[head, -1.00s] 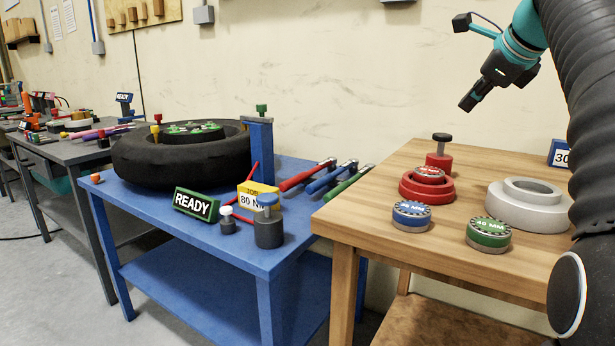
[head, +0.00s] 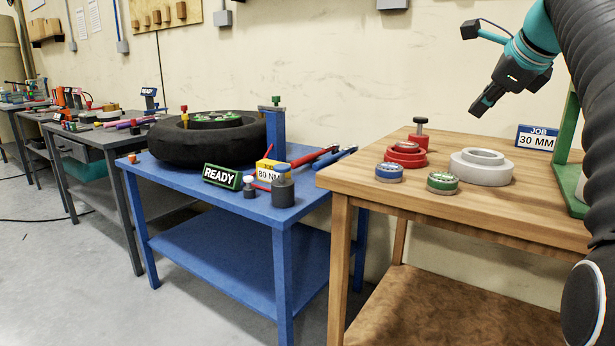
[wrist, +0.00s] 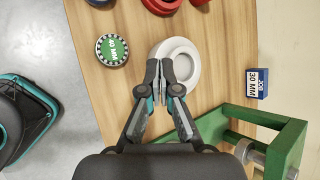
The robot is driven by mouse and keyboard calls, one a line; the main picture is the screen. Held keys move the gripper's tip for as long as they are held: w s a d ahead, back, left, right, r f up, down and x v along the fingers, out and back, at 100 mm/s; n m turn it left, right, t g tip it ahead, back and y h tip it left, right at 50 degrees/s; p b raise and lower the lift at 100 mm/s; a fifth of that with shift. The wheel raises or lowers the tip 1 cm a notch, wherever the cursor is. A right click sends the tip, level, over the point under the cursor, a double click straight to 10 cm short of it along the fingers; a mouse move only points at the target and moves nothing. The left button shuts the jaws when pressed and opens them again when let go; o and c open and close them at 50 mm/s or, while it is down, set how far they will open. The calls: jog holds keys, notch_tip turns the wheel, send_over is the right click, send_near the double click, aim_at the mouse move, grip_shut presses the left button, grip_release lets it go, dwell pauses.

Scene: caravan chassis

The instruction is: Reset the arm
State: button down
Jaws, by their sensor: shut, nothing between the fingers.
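My gripper (head: 482,106) is shut and empty. In the head view it hangs in the air at the upper right, above the wooden table (head: 470,215) and pointing down to the left. In the wrist view my gripper (wrist: 161,80) shows its fingertips together, overlapping the white stepped ring (wrist: 186,58) on the table below. The white ring also shows in the head view (head: 482,173), well below the fingers. A green 40 MM disc (wrist: 112,49) lies beside the ring.
On the wooden table are a blue disc (head: 389,172), a red stepped ring (head: 406,155) and a JOB 30 MM sign (head: 536,138). A green frame (wrist: 262,124) stands at its right. The blue table (head: 228,263) holds a tyre (head: 190,146) and a READY sign (head: 221,176).

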jog(key=s+a+f+n+g, duration=0.1)
jog(key=s+a+f+n, duration=0.4)
jog(key=s+f+n, duration=0.3)
jog(key=s+a+f+n+g, duration=0.1)
jog(key=s+a+f+n, duration=0.4)
jog(key=f, duration=1.1)
jog(key=s+a+f+n+g+h, duration=0.1)
jog(key=s+a+f+n, duration=0.5)
jog(key=s+f+n, duration=0.5)
jog(key=s, duration=0.3)
jog(key=shift+f+n, duration=0.3)
jog(key=shift+f, duration=0.1)
